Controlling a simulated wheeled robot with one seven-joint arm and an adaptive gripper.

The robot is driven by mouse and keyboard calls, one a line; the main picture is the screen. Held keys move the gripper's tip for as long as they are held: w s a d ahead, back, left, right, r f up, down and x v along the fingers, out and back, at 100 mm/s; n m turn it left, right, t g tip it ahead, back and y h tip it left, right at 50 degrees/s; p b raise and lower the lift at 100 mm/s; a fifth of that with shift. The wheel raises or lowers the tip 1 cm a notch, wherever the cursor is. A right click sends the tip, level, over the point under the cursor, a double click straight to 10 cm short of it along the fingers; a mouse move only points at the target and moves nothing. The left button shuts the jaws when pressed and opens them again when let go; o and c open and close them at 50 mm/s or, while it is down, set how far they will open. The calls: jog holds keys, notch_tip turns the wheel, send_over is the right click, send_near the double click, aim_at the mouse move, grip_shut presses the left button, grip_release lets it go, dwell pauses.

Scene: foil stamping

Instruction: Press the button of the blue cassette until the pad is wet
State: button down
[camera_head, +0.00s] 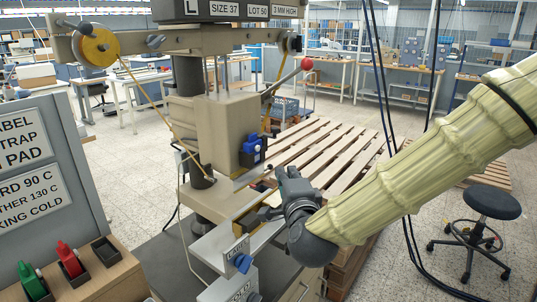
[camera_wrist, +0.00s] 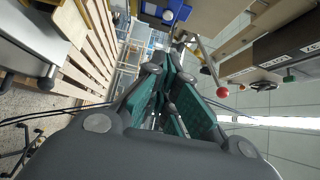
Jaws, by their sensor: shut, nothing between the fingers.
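In the wrist view the blue cassette (camera_wrist: 178,8) shows at the top edge, with a rounded part, perhaps the button (camera_wrist: 168,15), facing me. My gripper (camera_head: 281,171) is shut and empty, below and to the right of the cassette and apart from it. In the wrist view its fingers (camera_wrist: 174,48) meet and point toward the cassette. I cannot make out the pad or whether it is wet.
A red-knobbed lever (camera_head: 307,64) juts from the press beside the cassette; its knob also shows in the wrist view (camera_wrist: 222,92). Red (camera_head: 69,260) and green (camera_head: 32,280) cassettes stand at left, beside an empty holder (camera_head: 105,250). A wooden pallet (camera_head: 330,150) lies behind my gripper.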

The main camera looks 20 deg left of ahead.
aim_at(257, 148)
jog(key=s+a+p+x, duration=0.1)
jog(key=p+x, duration=0.4)
jog(key=x, duration=0.8)
jog(key=shift+a, duration=0.75)
jog(key=shift+s+f, duration=0.1)
jog(key=shift+s, duration=0.1)
jog(key=shift+a+f, duration=0.1)
